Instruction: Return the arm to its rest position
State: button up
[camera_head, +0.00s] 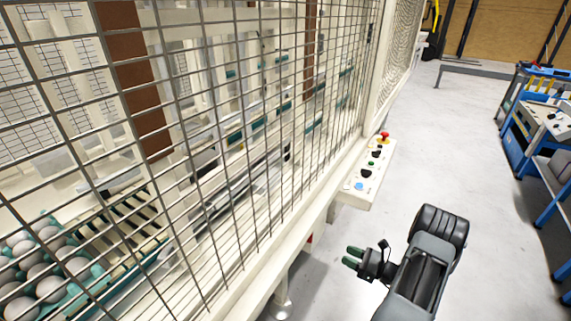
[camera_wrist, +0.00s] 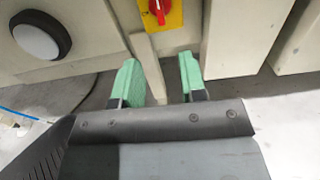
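My gripper (camera_head: 352,257) is at the lower right of the head view, at the end of my dark grey arm. It is beside the cream machine frame and below the control box. In the wrist view my gripper (camera_wrist: 160,80) shows two green fingertips set apart with an empty gap between them. Floor and cream machine parts show beyond the fingers. Nothing is held.
A wire mesh fence (camera_head: 235,170) fills the left. A control box (camera_head: 368,177) with buttons juts from it. Eggs sit in a green tray (camera_head: 97,270) behind the mesh. A red switch (camera_wrist: 157,8) shows close up. Open floor (camera_head: 450,130) and a blue workbench (camera_head: 517,140) lie right.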

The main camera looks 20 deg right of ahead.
jog(key=s+a+f+n+g, duration=0.2)
jog(key=s+a+n+g, duration=0.1)
jog(key=s+a+g, duration=0.1)
jog(key=s+a+r+n+g+p, duration=0.4)
jog(key=r+n+g+p, duration=0.1)
jog(key=r+n+g, duration=0.3)
jog(key=s+a+r+n+h+p, duration=0.1)
jog(key=a+r+n+h+p, duration=0.3)
jog(key=r, duration=1)
jog(key=s+a+r+n+t+h+p, duration=0.1)
jog(key=a+r+n+h+p, duration=0.3)
jog(key=r, duration=1)
jog(key=s+a+r+n+t+h+p, duration=0.1)
jog(key=a+r+n+h+p, duration=0.3)
jog(key=r+n+p, duration=0.4)
notch_tip(320, 180, up, 7)
jog(key=p, duration=0.3)
jog(key=shift+s+a+n, duration=0.3)
jog(key=shift+n, duration=0.1)
